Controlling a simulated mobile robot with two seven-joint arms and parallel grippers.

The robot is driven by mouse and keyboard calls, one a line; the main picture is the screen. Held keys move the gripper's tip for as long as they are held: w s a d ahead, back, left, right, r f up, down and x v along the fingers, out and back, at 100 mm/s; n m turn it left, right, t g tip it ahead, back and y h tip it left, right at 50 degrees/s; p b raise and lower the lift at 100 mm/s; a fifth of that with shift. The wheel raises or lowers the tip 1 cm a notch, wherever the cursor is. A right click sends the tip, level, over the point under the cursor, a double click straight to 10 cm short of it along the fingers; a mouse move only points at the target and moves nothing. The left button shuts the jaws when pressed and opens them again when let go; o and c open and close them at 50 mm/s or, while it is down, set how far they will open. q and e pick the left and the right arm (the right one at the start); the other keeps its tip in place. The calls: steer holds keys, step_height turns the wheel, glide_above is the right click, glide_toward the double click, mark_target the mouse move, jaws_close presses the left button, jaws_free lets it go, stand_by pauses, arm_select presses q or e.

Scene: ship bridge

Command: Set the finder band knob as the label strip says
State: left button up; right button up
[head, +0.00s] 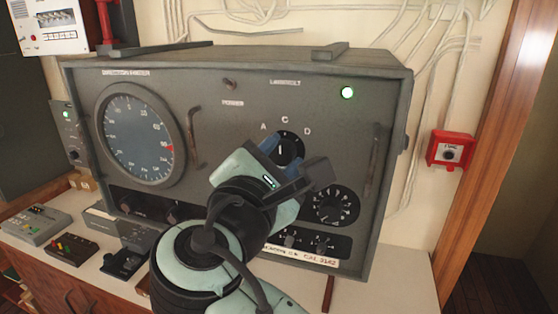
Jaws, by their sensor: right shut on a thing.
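The finder band knob (289,143) is a dark round knob on the front of the grey direction finder (235,95). The letters A, C and D show around its top, and a short pale mark on it stands close to upright, roughly below C. My right gripper (288,165) is at the knob, shut on it, and its fingers and body hide the knob's lower part. A pale label strip (312,257) runs along the bottom of the front; my arm covers its left part, and the rest is too small to read surely. My left gripper is not in view.
A large round dial (138,135) and a handle (194,138) are to the left. A smaller numbered dial (336,205) sits close right of my gripper. A green lamp (347,93) is lit. Small boxes (72,248) stand on the counter; a red wall box (450,150) hangs right.

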stand_by(0.5)
steer(key=o, duration=1)
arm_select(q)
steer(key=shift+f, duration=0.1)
arm_select(e)
steer(key=shift+o, duration=0.2)
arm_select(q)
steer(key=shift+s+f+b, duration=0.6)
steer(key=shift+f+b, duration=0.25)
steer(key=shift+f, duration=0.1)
arm_select(e)
steer(key=v, duration=1.3)
steer(key=shift+s, duration=0.2)
